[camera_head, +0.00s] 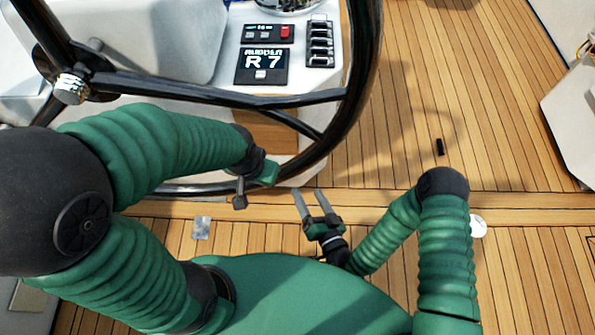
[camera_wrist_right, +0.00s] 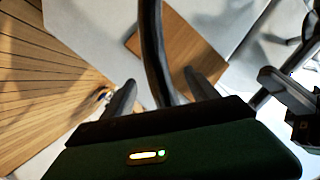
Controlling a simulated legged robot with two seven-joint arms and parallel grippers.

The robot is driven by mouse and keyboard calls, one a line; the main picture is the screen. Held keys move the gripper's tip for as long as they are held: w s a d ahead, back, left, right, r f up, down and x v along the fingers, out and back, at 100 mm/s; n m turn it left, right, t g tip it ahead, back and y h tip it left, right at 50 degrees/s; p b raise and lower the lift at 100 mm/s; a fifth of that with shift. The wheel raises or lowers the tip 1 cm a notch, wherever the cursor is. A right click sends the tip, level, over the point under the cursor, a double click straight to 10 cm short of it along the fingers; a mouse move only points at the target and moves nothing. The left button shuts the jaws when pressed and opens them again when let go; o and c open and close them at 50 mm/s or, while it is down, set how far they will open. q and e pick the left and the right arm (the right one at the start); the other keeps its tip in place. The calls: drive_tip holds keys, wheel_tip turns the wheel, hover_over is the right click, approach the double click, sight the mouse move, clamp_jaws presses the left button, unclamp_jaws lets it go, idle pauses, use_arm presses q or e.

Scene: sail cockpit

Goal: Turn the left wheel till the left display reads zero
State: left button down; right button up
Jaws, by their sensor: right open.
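The black steering wheel (camera_head: 362,62) fills the upper left of the head view, its metal hub (camera_head: 71,88) at the left. The display (camera_head: 263,66) behind it reads "RUDDER R 7". My right gripper (camera_head: 309,192) is open and empty, its two grey fingers pointing up toward the lower right rim. In the right wrist view, the rim (camera_wrist_right: 153,45) shows between the two fingers, and I see no contact. My left gripper (camera_head: 254,184) is at the lower rim, partly hidden by its own wrist; its jaw state and any contact are unclear.
A small panel with a red button (camera_head: 287,32) and a column of black switches (camera_head: 319,43) sit by the display. Planked deck (camera_head: 440,90) lies open to the right. A small black object (camera_head: 440,147) and a white disc (camera_head: 478,227) are on the deck.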

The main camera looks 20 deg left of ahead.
sight(295, 158)
drive_tip(key=w+a+m+t+b, duration=0.1)
drive_tip(key=w+a+b, duration=0.1)
drive_tip(key=w, duration=0.1)
drive_tip(key=w+a+f+m+b, duration=0.1)
drive_tip(key=w+a+b, duration=0.1)
drive_tip(key=w+a, duration=0.1)
drive_tip(key=w+a+f+m+t+h+b, duration=0.1)
drive_tip(key=w+a+b, duration=0.1)
drive_tip(key=w, duration=0.3)
drive_tip(key=shift+w+a+f+t, duration=0.1)
drive_tip(key=shift+w+a+t, duration=0.15)
drive_tip(key=shift+a, duration=0.2)
drive_tip(key=shift+w, duration=0.2)
use_arm(q)
drive_tip(key=s+x, duration=0.1)
drive_tip(key=x, duration=0.6)
drive_tip(key=shift+s+a+f, duration=0.25)
drive_tip(key=shift+s+f, duration=0.1)
drive_tip(key=shift+f, duration=0.15)
use_arm(e)
drive_tip(key=shift+a, duration=0.1)
drive_tip(key=shift+c, duration=1.1)
use_arm(q)
drive_tip(key=shift+a, duration=0.1)
use_arm(e)
clamp_jaws()
